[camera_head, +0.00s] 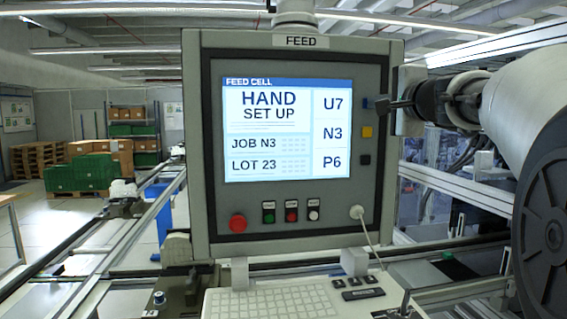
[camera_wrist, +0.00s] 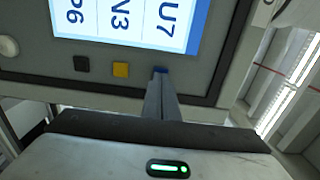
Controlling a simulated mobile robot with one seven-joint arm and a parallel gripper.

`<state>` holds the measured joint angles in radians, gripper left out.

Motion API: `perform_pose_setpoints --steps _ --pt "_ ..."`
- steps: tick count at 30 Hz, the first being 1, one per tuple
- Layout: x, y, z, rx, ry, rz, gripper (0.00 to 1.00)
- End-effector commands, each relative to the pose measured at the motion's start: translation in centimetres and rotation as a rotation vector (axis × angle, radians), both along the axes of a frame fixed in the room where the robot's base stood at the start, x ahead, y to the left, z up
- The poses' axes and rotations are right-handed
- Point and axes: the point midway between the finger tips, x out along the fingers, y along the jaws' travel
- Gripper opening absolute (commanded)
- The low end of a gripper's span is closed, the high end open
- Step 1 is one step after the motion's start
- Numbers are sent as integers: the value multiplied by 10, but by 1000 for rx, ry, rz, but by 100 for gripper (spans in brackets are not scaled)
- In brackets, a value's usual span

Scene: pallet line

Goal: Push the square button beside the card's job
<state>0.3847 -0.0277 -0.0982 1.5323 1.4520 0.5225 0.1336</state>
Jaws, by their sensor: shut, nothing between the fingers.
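The panel's lit screen (camera_head: 262,157) reads HAND SET UP, JOB N3 and LOT 23, with U7, N3 and P6 listed down its right side. Three square buttons stand right of these labels: blue (camera_wrist: 160,69) by U7, yellow (camera_head: 367,132) by N3, black (camera_head: 365,160) by P6. The yellow (camera_wrist: 121,69) and black (camera_wrist: 82,64) buttons also show in the wrist view. My gripper (camera_head: 377,104) is shut and empty, its fingertips (camera_wrist: 161,79) at the blue button, level with U7. I cannot tell whether they touch it. The yellow button is uncovered.
A red round button (camera_head: 238,223) and several small switches (camera_head: 291,211) line the panel's lower edge. A white cable (camera_head: 368,226) hangs from its lower right. A keyboard (camera_head: 270,303) juts out below. Rails and pallets (camera_head: 83,178) stand at left.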

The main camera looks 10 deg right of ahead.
Motion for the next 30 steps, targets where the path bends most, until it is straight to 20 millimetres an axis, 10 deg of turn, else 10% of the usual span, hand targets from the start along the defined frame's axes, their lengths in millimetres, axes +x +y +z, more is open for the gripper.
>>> perform_pose_setpoints --steps 30 --pt "15 1 0 0 -1 0 0"
